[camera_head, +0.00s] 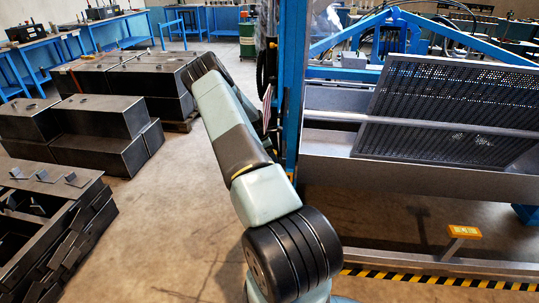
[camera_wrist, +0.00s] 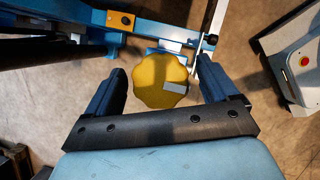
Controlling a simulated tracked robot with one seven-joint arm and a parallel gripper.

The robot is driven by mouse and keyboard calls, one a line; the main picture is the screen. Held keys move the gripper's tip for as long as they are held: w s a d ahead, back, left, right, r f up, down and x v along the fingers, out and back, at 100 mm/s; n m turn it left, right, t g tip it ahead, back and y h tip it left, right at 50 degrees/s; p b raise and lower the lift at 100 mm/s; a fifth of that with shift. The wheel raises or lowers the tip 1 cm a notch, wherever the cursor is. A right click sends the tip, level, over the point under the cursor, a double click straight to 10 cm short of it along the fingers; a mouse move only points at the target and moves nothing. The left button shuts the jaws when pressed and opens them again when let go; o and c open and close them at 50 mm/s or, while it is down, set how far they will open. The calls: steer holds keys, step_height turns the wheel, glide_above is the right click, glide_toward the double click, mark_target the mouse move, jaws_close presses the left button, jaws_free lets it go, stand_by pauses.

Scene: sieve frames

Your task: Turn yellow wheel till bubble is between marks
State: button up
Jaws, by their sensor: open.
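The yellow wheel (camera_wrist: 150,78) has a scalloped rim and shows in the wrist view, below a blue frame. A small grey block (camera_wrist: 174,88) shows over its right part. My gripper (camera_wrist: 160,68) is open, with one dark blue finger to the left of the wheel and one to the right. Gaps show between the wheel and both fingers; the depth between them is hard to judge. An orange block with a dark round spot (camera_wrist: 120,19) sits on the blue frame above the wheel. I cannot make out a bubble or marks. In the head view my arm hides the wheel.
A blue post (camera_head: 291,90) stands just right of my arm, beside a machine with a perforated dark panel (camera_head: 450,95). A yellow block (camera_head: 464,231) sits low at the right. Dark metal boxes (camera_head: 100,115) stand at the left. Floor between is clear.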

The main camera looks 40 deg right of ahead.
steer(key=shift+c, duration=0.4)
steer(key=c, duration=0.9)
steer(key=shift+a, duration=0.5)
steer(key=shift+s+d, duration=0.15)
steer(key=shift+d, duration=0.45)
steer(key=shift+c, duration=0.3)
steer(key=shift+d, duration=0.1)
steer(key=o, duration=0.8)
steer(key=shift+c, duration=0.2)
steer(key=shift+o, duration=1.4)
